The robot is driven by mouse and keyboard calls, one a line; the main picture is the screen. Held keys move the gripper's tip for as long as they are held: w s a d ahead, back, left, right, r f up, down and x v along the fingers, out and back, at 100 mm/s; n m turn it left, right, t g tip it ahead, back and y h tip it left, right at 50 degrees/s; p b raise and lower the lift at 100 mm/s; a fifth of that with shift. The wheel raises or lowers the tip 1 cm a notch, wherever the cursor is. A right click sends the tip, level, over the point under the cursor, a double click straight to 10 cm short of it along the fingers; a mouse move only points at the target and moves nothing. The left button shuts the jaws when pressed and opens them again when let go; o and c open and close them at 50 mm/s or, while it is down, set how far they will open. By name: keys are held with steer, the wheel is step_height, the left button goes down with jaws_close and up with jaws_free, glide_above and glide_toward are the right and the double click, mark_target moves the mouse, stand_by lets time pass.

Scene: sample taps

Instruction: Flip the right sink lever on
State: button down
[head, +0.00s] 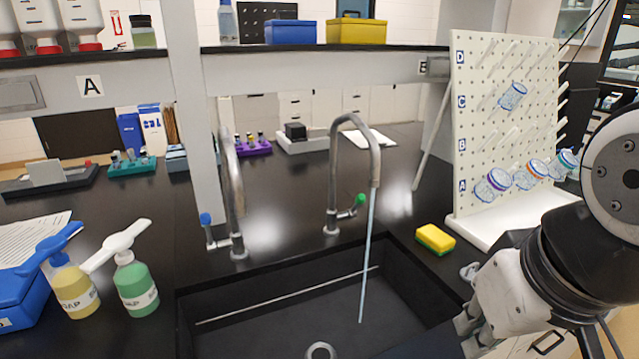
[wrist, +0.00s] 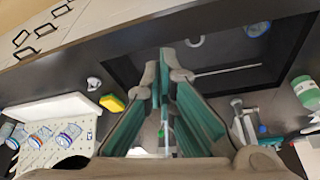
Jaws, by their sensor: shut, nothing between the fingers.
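The right sink tap (head: 335,150) is a curved metal spout with a green-tipped lever (head: 361,199) on its right side, angled up and outward. A thin pale-blue stream (head: 367,255) runs from its spout down into the sink (head: 280,325). The left tap (head: 233,190) has a blue-tipped lever (head: 205,218) and shows no stream. My gripper (head: 470,335) is low at the right, over the sink's right front side, apart from the green lever. In the wrist view my gripper (wrist: 164,75) is shut and empty; its fingers hide much of the right tap.
A yellow sponge (head: 435,239) lies right of the sink. A white pegboard (head: 500,120) with glassware stands behind my arm. Two soap bottles (head: 136,285) (head: 73,290) stand left of the sink. A shelf (head: 300,68) crosses above the taps.

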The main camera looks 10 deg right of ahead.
steer(key=w+d+r+t+h+b, duration=0.1)
steer(key=w+d+t, duration=0.15)
steer(key=w, duration=0.95)
steer(key=w+d+r+t+h+b, duration=0.15)
steer(key=w+d, duration=0.25)
steer(key=w, duration=0.8)
steer(key=w+a+f+t+y, duration=0.2)
steer(key=w+y, duration=0.1)
steer(key=w, duration=0.7)
steer(key=w+a+f+n+t+y+b, duration=0.1)
steer(key=w+f+t+y, duration=0.1)
steer(key=w, duration=0.8)
steer(key=shift+w+a+f+n+t+y, duration=0.3)
steer(key=shift+a+t+y, duration=0.1)
steer(key=shift+t+y, duration=0.2)
steer(key=shift+w, duration=0.1)
